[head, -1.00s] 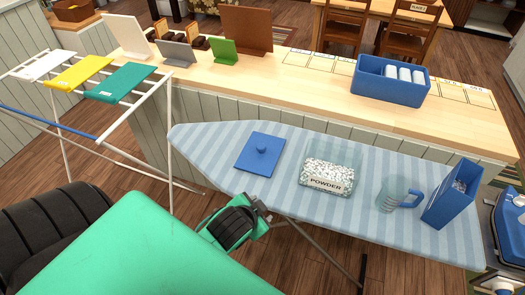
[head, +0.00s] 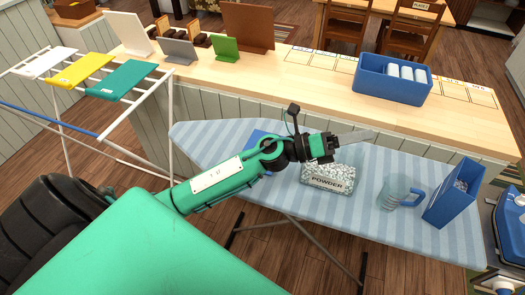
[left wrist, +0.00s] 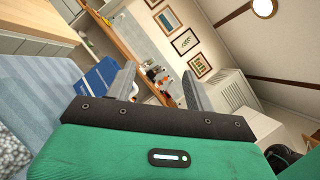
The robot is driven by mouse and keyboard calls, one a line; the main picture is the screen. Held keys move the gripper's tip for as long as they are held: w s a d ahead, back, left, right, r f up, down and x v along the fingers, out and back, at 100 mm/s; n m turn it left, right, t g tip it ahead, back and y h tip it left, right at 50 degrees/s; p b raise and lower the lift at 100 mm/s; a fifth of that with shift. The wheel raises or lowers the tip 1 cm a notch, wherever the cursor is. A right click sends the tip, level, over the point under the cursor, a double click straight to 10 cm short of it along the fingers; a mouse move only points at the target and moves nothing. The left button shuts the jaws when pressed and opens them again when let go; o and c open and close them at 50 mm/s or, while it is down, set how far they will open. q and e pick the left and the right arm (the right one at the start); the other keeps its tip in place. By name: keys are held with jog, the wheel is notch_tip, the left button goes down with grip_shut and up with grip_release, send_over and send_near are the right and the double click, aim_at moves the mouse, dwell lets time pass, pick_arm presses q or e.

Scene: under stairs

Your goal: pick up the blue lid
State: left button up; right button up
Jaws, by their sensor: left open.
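The blue lid (head: 257,136) lies flat on the striped ironing board, left of the clear powder tub (head: 328,176). My left arm now crosses in front of the lid and hides most of it, including its knob. My left gripper (head: 370,135) is open and empty above the board, past the lid and over the tub's far right side, with its fingers pointing right. In the left wrist view its two grey fingers (left wrist: 160,84) stand apart with nothing between them. My right gripper is not in view.
A clear jug with blue handle (head: 400,192) and a blue box (head: 453,192) stand on the board's right part. Behind it, the wooden counter holds a blue divided bin (head: 390,82) and upright panels. A drying rack (head: 90,85) stands at left.

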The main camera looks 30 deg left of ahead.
pick_arm(q)
jog(key=w+a+f+m+g+y, duration=0.2)
jog(key=a+f+m+g+y, duration=0.7)
jog(key=m, duration=0.6)
jog(key=w+a+m+g+y, duration=0.1)
jog(key=w+a+g+y, duration=0.15)
jog(key=a+y, duration=1.1)
jog(key=a+f+h+p, duration=0.1)
jog(key=f, duration=0.1)
jog(key=a+f+h+p, duration=0.1)
jog(key=a+f+h, duration=0.1)
jog(key=f, duration=0.1)
jog(key=a+f+h, duration=0.1)
jog(key=f, duration=0.2)
jog(key=shift+s+a+f+g+h+p, duration=0.15)
jog(key=shift+s+a+g+h+p, duration=0.15)
jog(key=shift+h+p, duration=0.1)
jog(key=shift+f, duration=0.2)
notch_tip(320, 180, down, 4)
jog(key=p, duration=0.3)
jog(key=shift+a, duration=0.1)
jog(key=shift+f, duration=0.4)
